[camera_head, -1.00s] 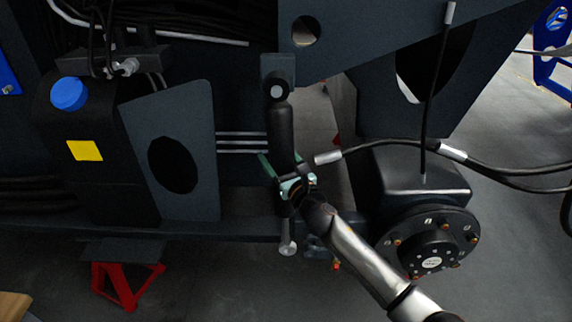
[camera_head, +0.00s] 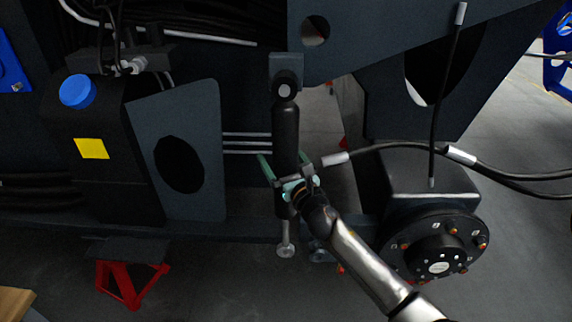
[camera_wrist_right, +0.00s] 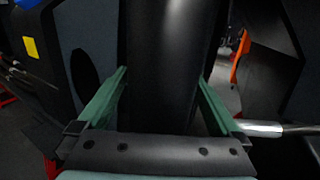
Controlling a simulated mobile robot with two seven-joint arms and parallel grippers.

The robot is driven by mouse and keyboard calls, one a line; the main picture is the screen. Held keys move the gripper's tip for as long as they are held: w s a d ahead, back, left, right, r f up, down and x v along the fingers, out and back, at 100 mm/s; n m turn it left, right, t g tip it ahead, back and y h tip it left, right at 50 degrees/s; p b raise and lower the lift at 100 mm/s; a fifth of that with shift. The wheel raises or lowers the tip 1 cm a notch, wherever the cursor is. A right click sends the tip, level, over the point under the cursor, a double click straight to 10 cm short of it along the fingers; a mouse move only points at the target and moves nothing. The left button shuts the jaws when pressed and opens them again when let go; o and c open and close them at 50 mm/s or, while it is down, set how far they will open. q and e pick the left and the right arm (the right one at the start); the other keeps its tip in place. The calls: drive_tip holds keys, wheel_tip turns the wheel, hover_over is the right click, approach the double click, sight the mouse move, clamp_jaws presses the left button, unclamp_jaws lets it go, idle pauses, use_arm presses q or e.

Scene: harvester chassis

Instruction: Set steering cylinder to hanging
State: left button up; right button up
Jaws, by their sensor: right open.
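The steering cylinder (camera_head: 286,125) is black and hangs about upright from a pin in a bracket (camera_head: 286,68) on the chassis. Its lower rod end with a silver eye (camera_head: 286,251) points down and looks free. My right gripper (camera_head: 284,160) is open, with one green finger on each side of the cylinder's lower body. My left gripper is not in view.
A wheel hub (camera_head: 437,250) and black hoses with silver fittings (camera_head: 458,154) are on the right. One fitting (camera_head: 335,159) ends close to my right gripper. A dark tank with a blue cap (camera_head: 77,91) and a red stand (camera_head: 128,284) are on the left.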

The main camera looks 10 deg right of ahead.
drive_tip(key=p+v, duration=0.1)
drive_tip(key=v, duration=1)
drive_tip(key=shift+s+d+f, duration=0.1)
drive_tip(key=shift+s+d, duration=0.05)
drive_tip(key=shift+s, duration=0.5)
